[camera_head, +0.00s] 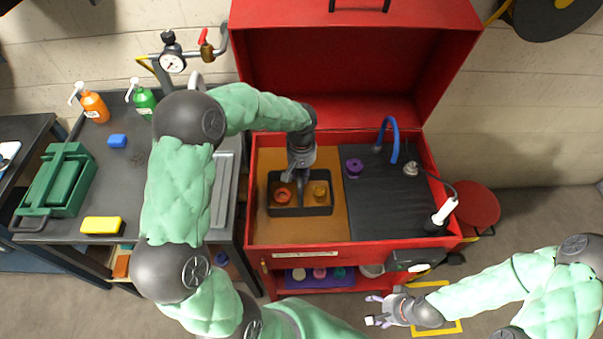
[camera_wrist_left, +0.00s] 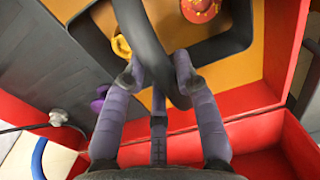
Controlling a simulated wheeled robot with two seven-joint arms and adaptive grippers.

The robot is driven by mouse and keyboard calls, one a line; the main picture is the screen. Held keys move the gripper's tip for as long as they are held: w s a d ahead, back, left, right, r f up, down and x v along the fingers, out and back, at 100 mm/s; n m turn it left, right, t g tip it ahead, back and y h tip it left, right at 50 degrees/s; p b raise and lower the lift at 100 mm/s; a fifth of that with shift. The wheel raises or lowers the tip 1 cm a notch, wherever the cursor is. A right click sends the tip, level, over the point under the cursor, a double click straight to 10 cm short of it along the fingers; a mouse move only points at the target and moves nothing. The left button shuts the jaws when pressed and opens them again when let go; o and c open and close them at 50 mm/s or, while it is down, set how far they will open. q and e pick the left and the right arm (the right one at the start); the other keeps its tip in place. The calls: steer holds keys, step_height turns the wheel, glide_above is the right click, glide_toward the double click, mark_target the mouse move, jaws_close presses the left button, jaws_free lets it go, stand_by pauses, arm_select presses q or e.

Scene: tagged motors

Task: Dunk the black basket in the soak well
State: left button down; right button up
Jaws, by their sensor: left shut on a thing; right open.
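The black basket (camera_head: 304,211) is over the orange-brown soak well (camera_head: 270,234), the left half of the red wash tub. It holds a red part (camera_head: 282,194) and a yellow part (camera_head: 320,191). In the wrist view the red part (camera_wrist_left: 200,8), yellow part (camera_wrist_left: 121,46) and dark basket rim (camera_wrist_left: 235,42) show. I cannot tell how deep the basket sits. My left gripper (camera_head: 300,178) is above it, shut on its black handle, which also shows between the fingers (camera_wrist_left: 165,75) in the wrist view. My right gripper (camera_head: 376,309) is open and empty, in front of the tub.
The tub's right half is a black surface (camera_head: 385,208) with a purple part (camera_head: 354,167) and a blue faucet (camera_head: 394,140). The raised red lid (camera_head: 350,60) stands behind. A side bench (camera_head: 120,180) at left holds bottles, a green box (camera_head: 60,178) and a yellow block (camera_head: 101,225).

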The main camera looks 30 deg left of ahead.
arm_select(q)
step_height(320, 180, up, 14)
steer(key=p, duration=0.8)
steer(key=shift+f+p, duration=0.15)
steer(key=shift+p, duration=0.2)
stand_by(0.4)
stand_by(2.1)
